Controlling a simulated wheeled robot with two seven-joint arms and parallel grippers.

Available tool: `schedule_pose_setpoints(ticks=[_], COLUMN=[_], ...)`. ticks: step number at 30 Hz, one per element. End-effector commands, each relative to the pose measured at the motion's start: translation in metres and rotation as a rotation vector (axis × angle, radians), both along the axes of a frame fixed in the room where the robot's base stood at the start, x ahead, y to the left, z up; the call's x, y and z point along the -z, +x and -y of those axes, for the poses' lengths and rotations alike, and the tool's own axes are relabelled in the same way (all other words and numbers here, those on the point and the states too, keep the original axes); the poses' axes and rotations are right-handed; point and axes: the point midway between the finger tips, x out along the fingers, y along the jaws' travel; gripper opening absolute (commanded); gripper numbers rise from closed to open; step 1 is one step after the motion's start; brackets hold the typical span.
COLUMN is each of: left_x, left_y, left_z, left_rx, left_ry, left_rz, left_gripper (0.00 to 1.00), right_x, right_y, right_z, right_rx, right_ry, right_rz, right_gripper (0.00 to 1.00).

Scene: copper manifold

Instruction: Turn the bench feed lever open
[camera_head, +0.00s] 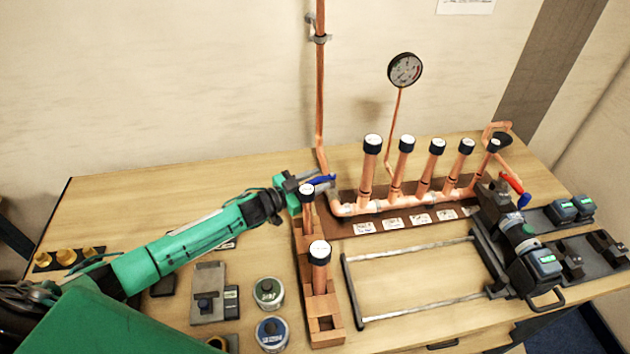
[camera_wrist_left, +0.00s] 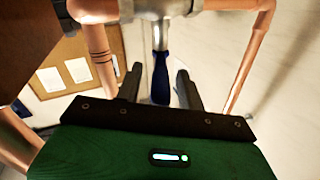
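A blue lever (camera_head: 322,179) sits on the valve at the foot of the tall copper feed pipe (camera_head: 320,90), at the left end of the manifold (camera_head: 400,205). My left gripper (camera_head: 298,182) is at this lever, its tip partly hiding the valve. In the left wrist view the blue lever (camera_wrist_left: 160,78) hangs from the metal valve body (camera_wrist_left: 155,8) and lies between the two dark fingers of my left gripper (camera_wrist_left: 159,84). The fingers are apart, with a gap on each side of the lever. My right gripper is not in view.
Capped copper stubs stand on the manifold. A wooden rack (camera_head: 318,305) with capped tubes (camera_head: 320,256) stands close below my left gripper. A gauge (camera_head: 405,70) rises behind. A red handle (camera_head: 511,183) is at the right end. Tins (camera_head: 268,293) stand at the front.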

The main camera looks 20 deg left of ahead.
Motion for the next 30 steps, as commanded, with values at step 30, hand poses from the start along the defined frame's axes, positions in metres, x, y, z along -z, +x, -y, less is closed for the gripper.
schedule_pose_setpoints(ticks=[30], left_x=[0.003], left_y=[-0.1], left_z=[-0.079], left_rx=[0.0], left_ry=[0.001], left_rz=[-0.002], left_gripper=[0.39], right_x=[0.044], right_y=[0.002], right_z=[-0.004], right_rx=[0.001], right_ry=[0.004], right_rz=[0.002], right_gripper=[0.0])
